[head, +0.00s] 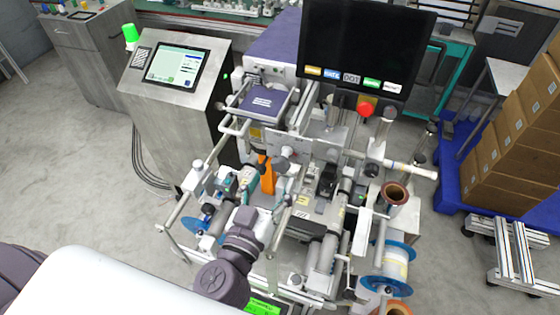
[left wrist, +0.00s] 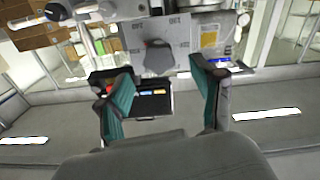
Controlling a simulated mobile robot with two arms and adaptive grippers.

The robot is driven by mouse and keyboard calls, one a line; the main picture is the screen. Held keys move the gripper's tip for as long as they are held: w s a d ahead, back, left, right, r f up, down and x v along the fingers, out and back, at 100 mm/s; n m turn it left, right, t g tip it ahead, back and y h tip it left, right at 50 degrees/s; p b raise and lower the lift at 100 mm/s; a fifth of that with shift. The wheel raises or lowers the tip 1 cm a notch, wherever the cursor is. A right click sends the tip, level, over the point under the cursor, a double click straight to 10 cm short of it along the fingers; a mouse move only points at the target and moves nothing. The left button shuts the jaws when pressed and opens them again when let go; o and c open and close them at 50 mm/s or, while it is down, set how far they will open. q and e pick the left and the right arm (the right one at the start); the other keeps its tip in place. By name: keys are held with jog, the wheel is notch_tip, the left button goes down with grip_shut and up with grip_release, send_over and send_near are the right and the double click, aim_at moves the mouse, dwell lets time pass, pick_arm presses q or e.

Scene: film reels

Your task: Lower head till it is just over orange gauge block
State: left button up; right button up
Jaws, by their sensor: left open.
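The orange gauge block (head: 267,176) stands upright on the machine in the head view, left of its middle, partly covered by parts around it. A rounded grey knob (head: 287,152) sits just above and right of it. I cannot tell which machine part is the head, or the gap over the block. My left gripper (head: 258,184) reaches up from below, close to the block. In the left wrist view, its teal-lined fingers (left wrist: 160,92) are apart with nothing held between them. A dark grey faceted part (left wrist: 158,59) shows beyond the fingertips. My right gripper is not in view.
The black monitor (head: 365,45) stands behind the machine, with a red button (head: 366,109) below it. A steel cabinet with a touchscreen (head: 178,68) stands at left. Rollers and blue-flanged reels (head: 388,265) crowd the right. Floor at left (head: 90,160) is clear.

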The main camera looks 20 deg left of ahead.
aim_at(279, 168)
pick_arm(q)
jog(key=w, duration=0.4)
jog(key=shift+w+d+f, duration=0.1)
jog(key=shift+w+f, duration=0.05)
jog(key=shift+w, duration=0.65)
jog(key=c, duration=1.2)
jog(key=shift+o, duration=0.2)
